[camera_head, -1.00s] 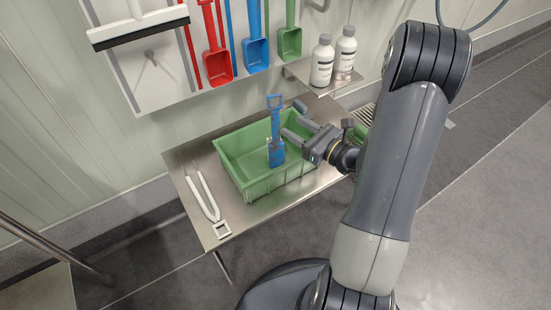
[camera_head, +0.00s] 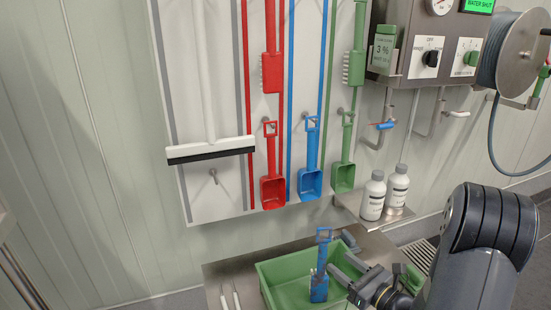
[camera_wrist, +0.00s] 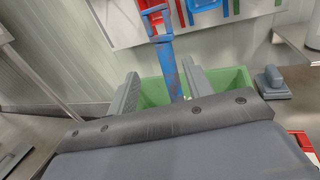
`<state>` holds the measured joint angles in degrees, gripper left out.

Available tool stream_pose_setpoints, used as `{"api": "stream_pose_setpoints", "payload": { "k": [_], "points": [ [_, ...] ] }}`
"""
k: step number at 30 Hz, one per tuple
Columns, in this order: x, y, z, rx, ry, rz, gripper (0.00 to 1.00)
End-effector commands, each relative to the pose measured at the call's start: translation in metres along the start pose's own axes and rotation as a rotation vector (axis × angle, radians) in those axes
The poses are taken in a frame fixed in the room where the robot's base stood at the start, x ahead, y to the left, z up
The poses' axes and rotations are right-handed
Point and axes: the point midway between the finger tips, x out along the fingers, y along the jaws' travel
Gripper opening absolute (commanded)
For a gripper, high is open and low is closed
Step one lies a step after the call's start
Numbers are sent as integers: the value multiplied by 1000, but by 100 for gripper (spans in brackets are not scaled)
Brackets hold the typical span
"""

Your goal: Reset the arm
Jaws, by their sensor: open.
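My gripper (camera_head: 343,268) is at the green crate (camera_head: 276,297) with its jaws open. A blue hand tool (camera_head: 319,289) with a loop handle stands upright in the crate, close in front of the jaws. In the wrist view the two fingers (camera_wrist: 158,75) appear on either side of the blue tool (camera_wrist: 168,65), without visible contact. The green crate also shows behind the fingers (camera_wrist: 235,80). My arm comes in from the lower right, bent at its thick grey joint.
The crate stands on a steel table (camera_head: 229,271) against the wall. Red, blue and green scoops hang on a white board (camera_head: 215,205) above. Two bottles (camera_head: 373,197) stand on a small shelf at right. A control box (camera_head: 440,45) and hose reel (camera_head: 513,50) are at upper right.

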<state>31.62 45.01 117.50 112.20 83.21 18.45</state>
Motion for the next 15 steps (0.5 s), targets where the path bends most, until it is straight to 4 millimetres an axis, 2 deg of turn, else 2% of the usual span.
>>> {"api": "stream_pose_setpoints", "payload": {
  "k": [13, 15],
  "points": [
    [79, 2, -1, -1, -1, 4, 48],
    [76, 1, 17, -2, -1, -1, 48]
  ]
}}
